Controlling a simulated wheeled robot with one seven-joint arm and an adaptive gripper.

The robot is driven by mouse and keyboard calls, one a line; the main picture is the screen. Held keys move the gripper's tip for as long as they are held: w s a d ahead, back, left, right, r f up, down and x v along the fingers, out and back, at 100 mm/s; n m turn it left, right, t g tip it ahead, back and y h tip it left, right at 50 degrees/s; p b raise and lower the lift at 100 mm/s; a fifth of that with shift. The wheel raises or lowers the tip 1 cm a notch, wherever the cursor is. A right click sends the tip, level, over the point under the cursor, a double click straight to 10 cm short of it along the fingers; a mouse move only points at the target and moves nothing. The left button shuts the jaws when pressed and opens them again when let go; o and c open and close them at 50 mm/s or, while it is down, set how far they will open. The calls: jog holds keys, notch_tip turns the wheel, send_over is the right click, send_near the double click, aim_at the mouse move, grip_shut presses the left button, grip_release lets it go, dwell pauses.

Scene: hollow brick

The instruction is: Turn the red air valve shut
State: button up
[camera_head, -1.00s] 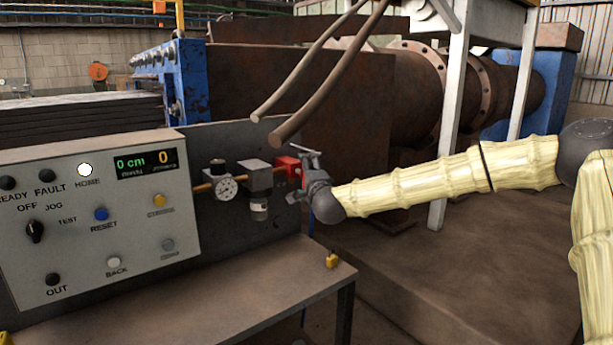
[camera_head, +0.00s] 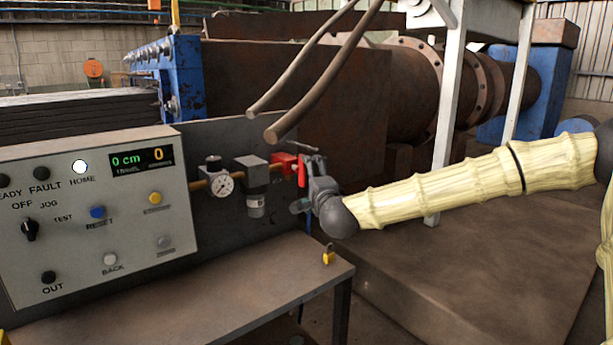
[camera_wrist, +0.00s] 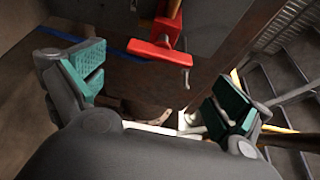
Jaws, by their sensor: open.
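The red air valve (camera_head: 283,162) sits at the right end of the air line on the dark back panel. Its red lever (camera_head: 301,172) hangs down beside my gripper (camera_head: 300,180). In the wrist view the red lever handle (camera_wrist: 158,50) is at the top middle, ahead of the fingertips and between their lines. My gripper (camera_wrist: 160,85) is open, with green-padded fingers wide apart on both sides. Nothing is between the pads, and I cannot tell whether a finger touches the valve. In the head view my gripper partly hides the space right of the lever.
A pressure gauge (camera_head: 223,184) and a filter regulator (camera_head: 253,185) sit left of the valve. A control panel (camera_head: 90,215) stands at left on a bench (camera_head: 210,290). A small yellow padlock (camera_head: 328,255) is at the bench corner. Two brown hoses (camera_head: 320,80) hang above my gripper.

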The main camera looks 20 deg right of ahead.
jog(key=shift+s, duration=2)
